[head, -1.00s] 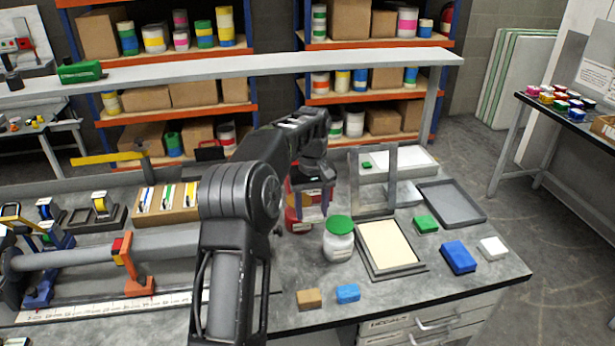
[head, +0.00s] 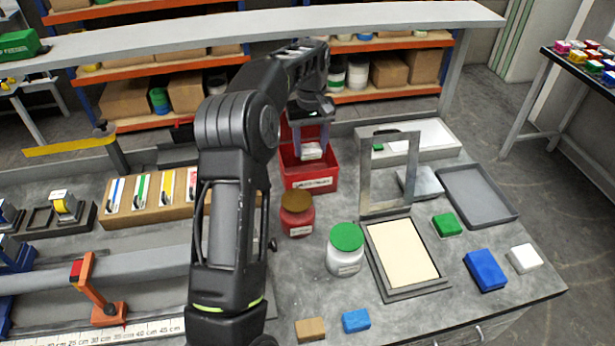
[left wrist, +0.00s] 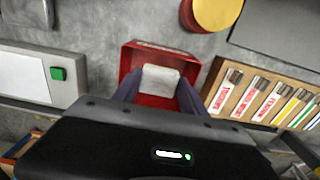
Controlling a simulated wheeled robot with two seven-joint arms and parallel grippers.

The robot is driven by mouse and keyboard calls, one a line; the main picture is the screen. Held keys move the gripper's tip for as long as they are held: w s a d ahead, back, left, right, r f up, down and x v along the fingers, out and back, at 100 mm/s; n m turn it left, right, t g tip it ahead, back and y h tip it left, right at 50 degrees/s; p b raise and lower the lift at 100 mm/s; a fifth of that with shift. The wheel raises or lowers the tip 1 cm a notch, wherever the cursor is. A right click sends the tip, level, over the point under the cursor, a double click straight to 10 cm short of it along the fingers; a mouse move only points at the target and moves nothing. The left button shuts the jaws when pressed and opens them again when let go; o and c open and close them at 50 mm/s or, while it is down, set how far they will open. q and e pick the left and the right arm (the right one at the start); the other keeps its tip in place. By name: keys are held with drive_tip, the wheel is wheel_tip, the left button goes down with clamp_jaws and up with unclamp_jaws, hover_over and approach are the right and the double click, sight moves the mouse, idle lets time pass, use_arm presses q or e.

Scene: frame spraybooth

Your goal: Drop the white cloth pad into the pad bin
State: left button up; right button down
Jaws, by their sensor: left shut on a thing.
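The white cloth pad (head: 312,151) is held between the fingers of my left gripper (head: 311,146). In the left wrist view the pad (left wrist: 160,79) shows as a pale block between the two fingers. The pad bin (head: 300,174) is a red open box with a white label on its front, standing at the back of the bench. The pad is at the bin's opening, inside its outline in both views; its exact height against the rim is hard to tell. The red bin (left wrist: 139,58) surrounds the pad in the left wrist view. My right gripper is not in view.
A red jar with a brown lid (head: 298,214) and a white jar with a green lid (head: 346,249) stand in front of the bin. An upright metal frame (head: 388,172) is to its right. A brush holder (head: 150,196) is to its left. A white block (head: 525,258) lies far right.

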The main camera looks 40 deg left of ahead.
sight(310, 159)
use_arm(q)
drive_tip(key=shift+w+f, duration=0.1)
drive_tip(key=shift+f, duration=2.45)
wheel_tip(310, 159, down, 5)
drive_tip(key=shift+f, duration=0.1)
drive_tip(key=shift+f+b, duration=0.5)
drive_tip(key=shift+f, duration=0.05)
drive_tip(key=o, duration=1.2)
drive_tip(key=shift+r, duration=0.1)
